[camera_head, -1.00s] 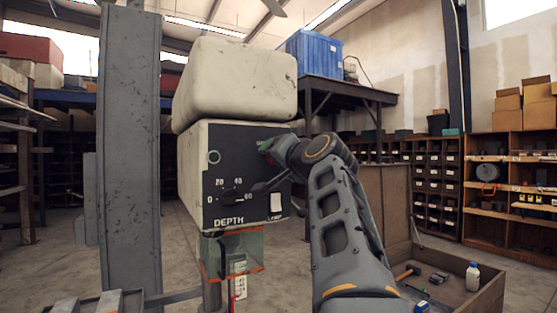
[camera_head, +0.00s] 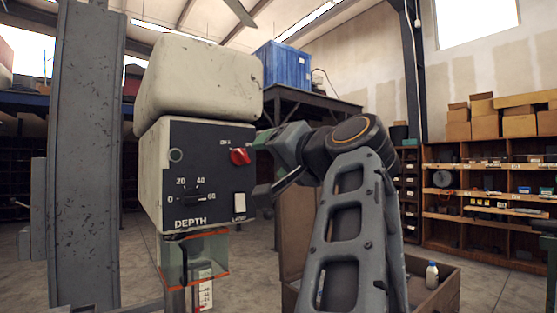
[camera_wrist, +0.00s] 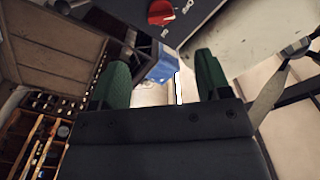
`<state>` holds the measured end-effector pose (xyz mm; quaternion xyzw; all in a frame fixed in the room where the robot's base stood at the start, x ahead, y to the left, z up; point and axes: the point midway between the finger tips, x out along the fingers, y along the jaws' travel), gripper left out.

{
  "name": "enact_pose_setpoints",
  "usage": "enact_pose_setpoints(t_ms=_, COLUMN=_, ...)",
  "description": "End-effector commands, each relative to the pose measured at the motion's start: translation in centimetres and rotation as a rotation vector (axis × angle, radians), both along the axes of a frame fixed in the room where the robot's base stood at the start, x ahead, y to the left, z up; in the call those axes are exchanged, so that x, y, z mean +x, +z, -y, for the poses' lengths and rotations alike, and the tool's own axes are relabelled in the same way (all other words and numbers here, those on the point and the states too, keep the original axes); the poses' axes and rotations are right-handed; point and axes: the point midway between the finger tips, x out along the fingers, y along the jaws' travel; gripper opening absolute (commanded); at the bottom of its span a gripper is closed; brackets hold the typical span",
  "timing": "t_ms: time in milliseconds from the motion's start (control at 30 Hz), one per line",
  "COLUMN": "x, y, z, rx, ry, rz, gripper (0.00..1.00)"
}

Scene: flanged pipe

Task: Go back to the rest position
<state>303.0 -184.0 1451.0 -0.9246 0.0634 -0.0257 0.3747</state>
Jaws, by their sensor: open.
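My gripper (camera_head: 268,142) is just right of the drill press panel (camera_head: 190,190) in the head view, apart from the red knob (camera_head: 240,156). In the wrist view my gripper (camera_wrist: 165,75) has its two green fingers spread wide with nothing between them. The red knob (camera_wrist: 161,12) is beyond the fingers at the top of that view. My arm is bent up and reaches left from the right of the press.
A grey column (camera_head: 85,150) stands left of the press. A clear guard (camera_head: 195,258) hangs below its head. A wooden crate (camera_head: 433,285) with a white bottle (camera_head: 431,274) is behind my arm. Shelves (camera_head: 480,235) line the right wall, with open floor before them.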

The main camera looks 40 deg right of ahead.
Motion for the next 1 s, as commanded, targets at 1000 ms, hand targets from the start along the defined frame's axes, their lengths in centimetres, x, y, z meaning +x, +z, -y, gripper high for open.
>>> enact_pose_setpoints(t_ms=1000, x=-0.2, y=-5.8, z=5.2, rx=0.057, ry=-0.156, rz=-0.139, gripper=0.7)
